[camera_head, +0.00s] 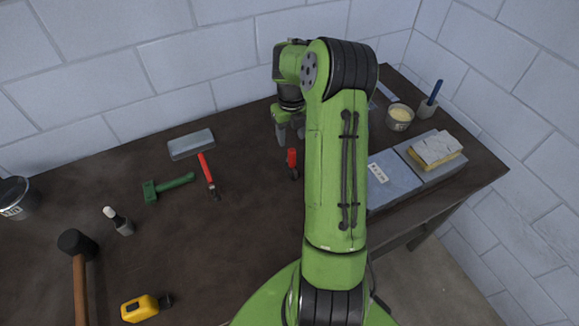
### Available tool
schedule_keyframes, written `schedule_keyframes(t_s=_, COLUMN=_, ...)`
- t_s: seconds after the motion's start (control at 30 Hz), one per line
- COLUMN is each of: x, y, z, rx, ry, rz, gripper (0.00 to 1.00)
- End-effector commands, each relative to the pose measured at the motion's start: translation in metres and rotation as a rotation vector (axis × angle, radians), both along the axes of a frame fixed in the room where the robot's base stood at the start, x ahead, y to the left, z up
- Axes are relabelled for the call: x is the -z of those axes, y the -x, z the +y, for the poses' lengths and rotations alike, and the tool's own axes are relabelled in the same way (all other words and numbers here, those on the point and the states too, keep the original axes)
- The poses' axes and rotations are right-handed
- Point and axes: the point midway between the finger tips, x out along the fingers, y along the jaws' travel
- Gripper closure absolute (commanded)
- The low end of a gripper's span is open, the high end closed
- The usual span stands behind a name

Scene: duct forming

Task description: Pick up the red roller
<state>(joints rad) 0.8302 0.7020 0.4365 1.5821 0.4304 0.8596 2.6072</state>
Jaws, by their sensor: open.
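Two red-handled tools lie on the dark bench. A short red one with a dark lower end, which looks like the red roller (292,163), is just left of my green arm. A longer red-handled tool (207,175) with a dark metal end lies further left. The details of both ends are too small to make out surely. My gripper (290,133) points down, with its grey fingers apart and empty. In the picture it is just above the short red tool, and apart from it. Its exact height over the bench cannot be told.
A green tool (169,186), a grey block (191,144), a small bottle (118,221), a mallet (80,270) and a yellow tool (146,307) lie left. Right are a tub (399,117) and blue-grey slabs (388,180). The wall (170,65) stands close behind.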

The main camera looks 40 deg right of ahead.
Motion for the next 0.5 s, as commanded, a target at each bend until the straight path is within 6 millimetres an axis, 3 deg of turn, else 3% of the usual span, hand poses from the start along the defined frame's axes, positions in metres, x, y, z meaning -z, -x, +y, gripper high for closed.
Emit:
schedule_keyframes(t_s=0.03, x=0.011, y=0.001, z=0.001, rx=0.000, ry=-0.003, rz=0.003, gripper=0.47)
schedule_keyframes(t_s=0.5, x=0.078, y=0.001, z=-0.003, rx=-0.002, ry=0.000, rz=0.000, gripper=0.47)
